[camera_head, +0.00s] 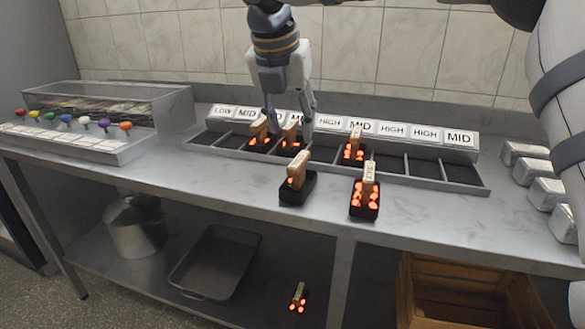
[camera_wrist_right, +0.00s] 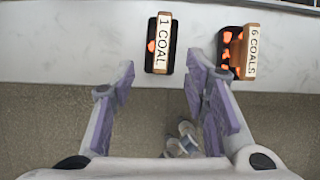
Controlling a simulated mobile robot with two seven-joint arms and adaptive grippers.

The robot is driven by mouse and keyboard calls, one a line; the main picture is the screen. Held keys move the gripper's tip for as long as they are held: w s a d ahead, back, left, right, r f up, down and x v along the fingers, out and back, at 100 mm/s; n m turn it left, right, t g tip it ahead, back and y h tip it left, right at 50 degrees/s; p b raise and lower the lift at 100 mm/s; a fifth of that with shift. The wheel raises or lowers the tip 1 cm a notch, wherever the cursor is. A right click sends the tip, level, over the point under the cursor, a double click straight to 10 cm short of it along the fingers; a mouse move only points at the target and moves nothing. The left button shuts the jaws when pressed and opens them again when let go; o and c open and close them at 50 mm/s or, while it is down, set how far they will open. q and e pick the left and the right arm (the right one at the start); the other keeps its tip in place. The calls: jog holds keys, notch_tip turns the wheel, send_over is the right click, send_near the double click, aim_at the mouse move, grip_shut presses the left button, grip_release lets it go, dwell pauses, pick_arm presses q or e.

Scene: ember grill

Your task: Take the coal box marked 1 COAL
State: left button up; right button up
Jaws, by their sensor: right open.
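The coal box marked 1 COAL (camera_wrist_right: 161,44) is a dark box with a wooden label handle and one glowing coal showing, near the counter's front edge. In the head view, the front box with one glow (camera_head: 297,187) matches it, its label not readable there. The box marked 6 COALS (camera_wrist_right: 240,53) stands to its right, also in the head view (camera_head: 364,199). My right gripper (camera_head: 289,116) points down, open and empty. In the right wrist view its purple-padded fingers (camera_wrist_right: 165,88) are spread, with the 1 COAL box beyond them, apart. My left gripper is not in view.
A compartment rack (camera_head: 424,170) with LOW, MID and HIGH labels runs behind, holding several coal boxes. A glass-topped case (camera_head: 110,95) with coloured knobs stands left. Silver blocks (camera_head: 546,192) are at right. Below are a pot (camera_head: 135,228), a tray (camera_head: 215,262) and another coal box (camera_head: 299,300).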

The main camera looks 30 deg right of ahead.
aim_at(300, 161)
jog(key=x, duration=0.7)
jog(key=s+x, duration=0.1)
jog(key=x, duration=0.3)
jog(key=shift+w+d+f+b, duration=0.1)
jog(key=shift+f+b, duration=0.15)
jog(key=shift+b, duration=0.1)
grip_shut()
